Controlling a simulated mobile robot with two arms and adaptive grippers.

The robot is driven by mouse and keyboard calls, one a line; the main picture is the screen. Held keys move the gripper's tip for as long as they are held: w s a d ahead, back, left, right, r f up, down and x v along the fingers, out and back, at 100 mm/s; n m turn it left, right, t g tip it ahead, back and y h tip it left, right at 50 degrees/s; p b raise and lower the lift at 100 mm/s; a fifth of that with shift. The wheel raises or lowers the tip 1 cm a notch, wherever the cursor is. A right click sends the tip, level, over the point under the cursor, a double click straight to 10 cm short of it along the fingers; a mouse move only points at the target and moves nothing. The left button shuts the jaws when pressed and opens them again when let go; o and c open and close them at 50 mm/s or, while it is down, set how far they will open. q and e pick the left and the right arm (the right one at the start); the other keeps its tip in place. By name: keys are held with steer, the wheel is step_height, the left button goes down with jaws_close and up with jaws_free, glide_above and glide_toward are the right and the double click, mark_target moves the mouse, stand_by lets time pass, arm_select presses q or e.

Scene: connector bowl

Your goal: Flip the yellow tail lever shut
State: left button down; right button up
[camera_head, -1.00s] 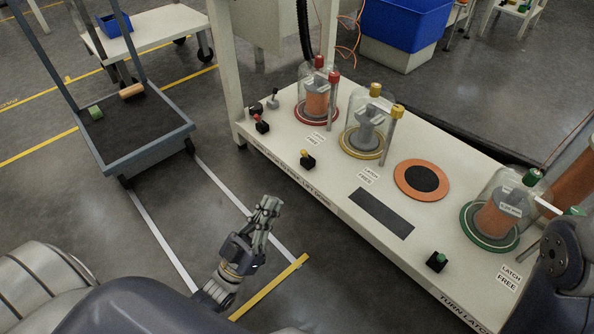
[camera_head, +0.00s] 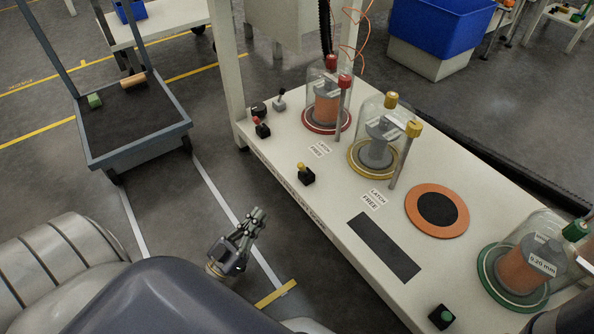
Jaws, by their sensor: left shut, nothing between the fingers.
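A small yellow-topped lever (camera_head: 301,166) stands on a black base (camera_head: 306,177) near the front edge of the white bench. Behind it, a clear dome with a yellow knob (camera_head: 391,99) sits on a yellow-ringed base (camera_head: 359,170), with a yellow-capped post (camera_head: 413,129) beside it. My left gripper (camera_head: 258,213) is shut and empty. It is over the floor in front of the bench, left of and below the yellow lever in the picture, apart from it. My right gripper is not in view.
A red-topped lever (camera_head: 257,124) and a grey lever (camera_head: 280,98) stand by the red-ringed dome (camera_head: 327,92). A green-ringed dome (camera_head: 527,262) and a green button (camera_head: 446,315) are at the right. A grey cart (camera_head: 130,149) stands left. Floor between cart and bench is clear.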

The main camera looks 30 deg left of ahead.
arm_select(q)
steer(key=b, duration=0.5)
glide_toward(303, 169)
steer(key=a+r+x, duration=0.1)
steer(key=x, duration=0.4)
steer(key=shift+w+d+r+b, duration=0.1)
steer(key=shift+w+r+b, duration=0.25)
steer(key=shift+w, duration=0.1)
